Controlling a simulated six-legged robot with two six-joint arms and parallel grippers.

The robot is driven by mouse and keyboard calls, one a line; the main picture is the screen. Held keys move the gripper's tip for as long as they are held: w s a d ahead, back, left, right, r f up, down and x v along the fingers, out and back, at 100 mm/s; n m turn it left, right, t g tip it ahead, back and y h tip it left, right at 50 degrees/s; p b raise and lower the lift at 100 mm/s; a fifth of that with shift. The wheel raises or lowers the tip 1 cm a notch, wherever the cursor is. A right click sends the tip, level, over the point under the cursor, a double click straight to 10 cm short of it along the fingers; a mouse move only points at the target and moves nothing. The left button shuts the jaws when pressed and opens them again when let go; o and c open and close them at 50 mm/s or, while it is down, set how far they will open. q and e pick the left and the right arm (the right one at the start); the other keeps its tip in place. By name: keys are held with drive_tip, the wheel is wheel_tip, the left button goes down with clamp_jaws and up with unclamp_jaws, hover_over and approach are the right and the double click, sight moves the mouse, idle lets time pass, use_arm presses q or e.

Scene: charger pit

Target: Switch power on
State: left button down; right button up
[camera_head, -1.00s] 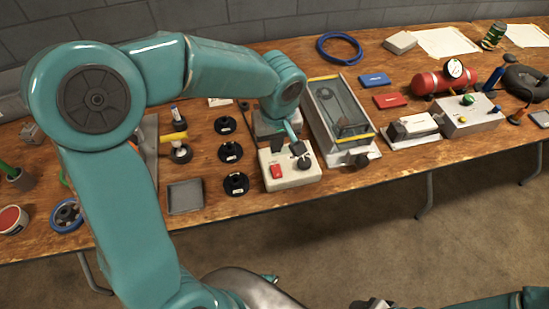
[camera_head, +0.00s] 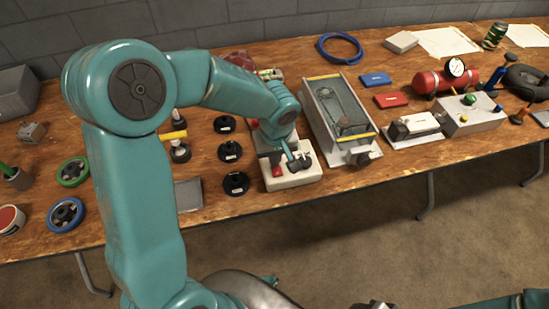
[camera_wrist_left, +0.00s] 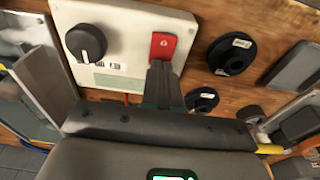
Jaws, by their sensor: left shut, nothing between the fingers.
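The white control box (camera_head: 308,174) stands at the table's front edge in the head view. It bears a red rocker switch (camera_head: 277,172) and a black round knob. In the left wrist view, the red switch (camera_wrist_left: 164,46) and the black knob (camera_wrist_left: 87,42) show clearly on the box's face. My left gripper (camera_head: 293,157) is over the box, and its fingers hide part of the top. In the left wrist view, the left gripper (camera_wrist_left: 163,68) is shut and empty. Its fingertips overlap the lower edge of the red switch; I cannot tell whether they touch.
Several black round parts (camera_head: 236,183) lie left of the box, with a grey tray (camera_head: 189,196) nearby. A clear-lidded case (camera_head: 340,110) stands close on the right. Beyond it are a red cylinder with a gauge (camera_head: 446,80) and another control box (camera_head: 470,115).

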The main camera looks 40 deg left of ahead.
use_arm(q)
drive_tip(key=shift+f, duration=0.1)
drive_tip(key=shift+s+d, duration=0.15)
drive_tip(key=shift+d, duration=0.05)
use_arm(e)
drive_tip(key=shift+f, duration=0.2)
use_arm(q)
drive_tip(key=shift+s+d, duration=0.15)
drive_tip(key=shift+s+d+r, duration=0.2)
drive_tip(key=shift+d+r, duration=0.05)
drive_tip(key=shift+d, duration=0.05)
drive_tip(key=shift+a, duration=0.1)
use_arm(e)
drive_tip(key=shift+f, duration=0.15)
